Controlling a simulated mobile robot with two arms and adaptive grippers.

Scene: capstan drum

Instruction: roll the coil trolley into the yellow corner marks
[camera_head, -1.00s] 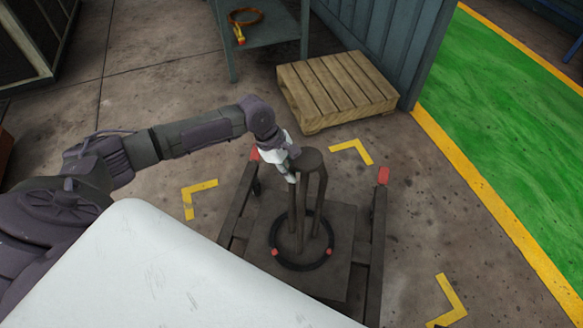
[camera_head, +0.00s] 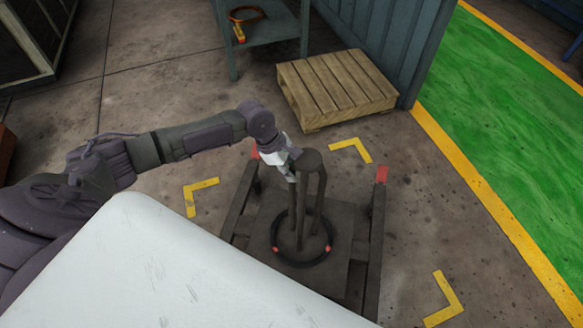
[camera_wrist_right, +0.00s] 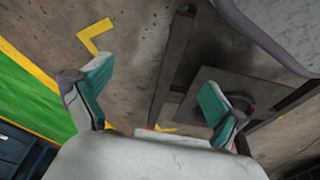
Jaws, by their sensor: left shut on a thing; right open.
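A black coil with red marks (camera_head: 325,250) lies flat around the post's foot. Yellow corner marks show on the floor at the back (camera_head: 352,150), left (camera_head: 198,197) and front right (camera_head: 446,299). The trolley stands between them, its front hidden by my white body. My right gripper (camera_wrist_right: 153,100) is open and empty; the trolley (camera_wrist_right: 175,65) also shows in the right wrist view.
A wooden pallet (camera_head: 337,88) lies behind the back mark, against a blue-grey wall (camera_head: 392,40). A table (camera_head: 262,32) with an orange coil stands at the back. A green floor area (camera_head: 500,100) with a yellow border lies to the right.

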